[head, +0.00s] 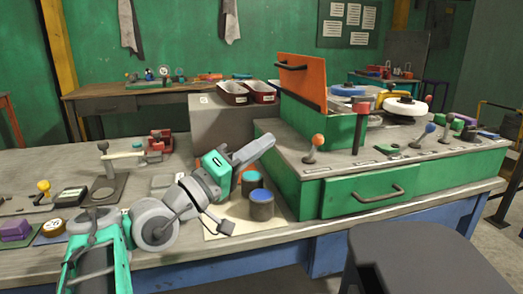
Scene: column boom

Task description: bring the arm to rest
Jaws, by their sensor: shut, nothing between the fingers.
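My arm reaches in from the lower left over the front of the workbench (60,266). Its end, my gripper (262,146), points up and to the right, in front of the grey box and close to the left end of the green console in the picture. Its fingers look together, and nothing shows between them. My arm hides part of the mat and bench.
A green console (312,199) with a drawer, upright levers and a raised orange lid (301,80) stands at right. A grey box (212,125) carries two trays. Left lie a lever device (103,190), a purple block (15,230) and a yellow knob (43,186). A dark grey seat (425,262) stands front right.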

